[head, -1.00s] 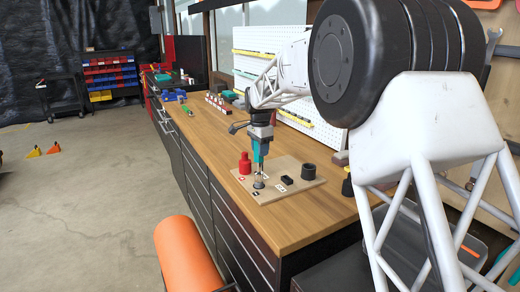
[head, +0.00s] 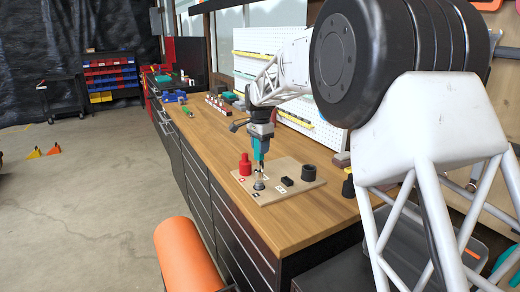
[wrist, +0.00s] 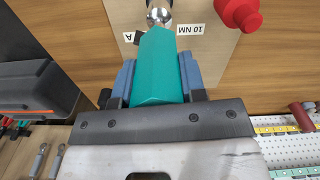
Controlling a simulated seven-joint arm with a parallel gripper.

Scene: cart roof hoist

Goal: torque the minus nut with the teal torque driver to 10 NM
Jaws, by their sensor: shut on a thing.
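My gripper (head: 262,136) is shut on the teal torque driver (head: 261,151), which hangs nearly upright over the board (head: 310,187). In the wrist view the teal body (wrist: 161,62) sits between the two blue-grey jaws. A grey metal post (head: 259,184) stands on the board directly below the driver. In the wrist view rounded shiny metal (wrist: 158,11) shows just beyond the driver's end. I cannot tell whether driver and post touch, and the nut itself is not clear. A "10 NM" label (wrist: 191,28) lies beside it.
A red post (head: 245,166) stands left of the driver on the board. A black block (head: 287,181) and black cylinder (head: 308,172) are to its right. Small parts and boxes lie farther back on the wooden bench (head: 215,143). The bench's left edge is close to the board.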

